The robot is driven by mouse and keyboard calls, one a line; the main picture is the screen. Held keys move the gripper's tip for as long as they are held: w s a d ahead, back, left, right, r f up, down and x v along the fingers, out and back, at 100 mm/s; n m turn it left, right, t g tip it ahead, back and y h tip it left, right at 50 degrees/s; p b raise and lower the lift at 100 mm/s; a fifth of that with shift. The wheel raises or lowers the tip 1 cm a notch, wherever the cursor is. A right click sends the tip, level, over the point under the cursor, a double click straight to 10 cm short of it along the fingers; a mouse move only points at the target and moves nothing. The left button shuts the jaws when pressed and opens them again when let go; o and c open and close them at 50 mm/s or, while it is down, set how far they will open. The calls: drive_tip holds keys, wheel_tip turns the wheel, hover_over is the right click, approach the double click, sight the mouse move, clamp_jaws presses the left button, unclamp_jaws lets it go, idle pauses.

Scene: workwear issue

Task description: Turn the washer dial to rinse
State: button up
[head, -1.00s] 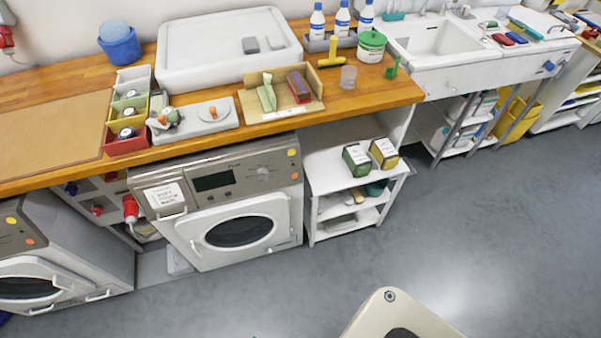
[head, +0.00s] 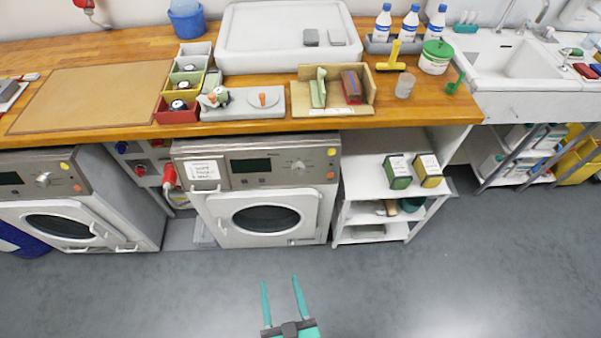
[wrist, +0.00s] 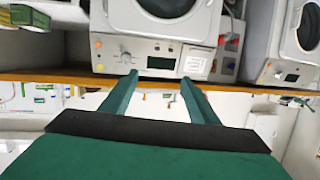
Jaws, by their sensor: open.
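The middle washer (head: 265,190) stands under the wooden counter, its door shut, with a dial (head: 298,168) right of its dark display (head: 250,165). A second washer (head: 70,205) at the left has its own dial (head: 44,180). My gripper (head: 280,283) is open and empty, in front of the middle washer and apart from it. In the wrist view, which is upside down, my gripper (wrist: 160,78) points toward the middle washer's panel, with its dial (wrist: 125,57) left of the fingers. The dial marks are too small to read.
A paper notice (head: 204,171) is on the middle washer's panel. A white shelf unit (head: 345,215) with two boxes stands to its right. A red plug (head: 169,178) sits between the washers. The counter edge (head: 330,125) overhangs the panels. The grey floor (head: 400,285) in front is clear.

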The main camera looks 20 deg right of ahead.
drive_tip(key=w+d+f+m+g+h, duration=0.1)
drive_tip(key=w+d, duration=0.2)
drive_tip(key=w, duration=0.4)
drive_tip(key=w+d+f+m+h, duration=0.15)
drive_tip(key=w+d, duration=0.25)
drive_tip(key=w, duration=0.4)
drive_tip(key=m+g, duration=0.1)
drive_tip(key=m, duration=0.1)
approach(299, 171)
drive_tip(key=shift+h, duration=0.35)
drive_tip(key=x, duration=0.8)
drive_tip(key=shift+a, duration=0.3)
drive_tip(key=shift+w+a+f, duration=0.1)
drive_tip(key=shift+w+f, duration=0.15)
drive_tip(key=shift+w, duration=0.2)
drive_tip(key=shift+s+d, duration=0.1)
drive_tip(key=shift+d, duration=0.3)
drive_tip(key=shift+a, duration=0.15)
drive_tip(key=c, duration=1)
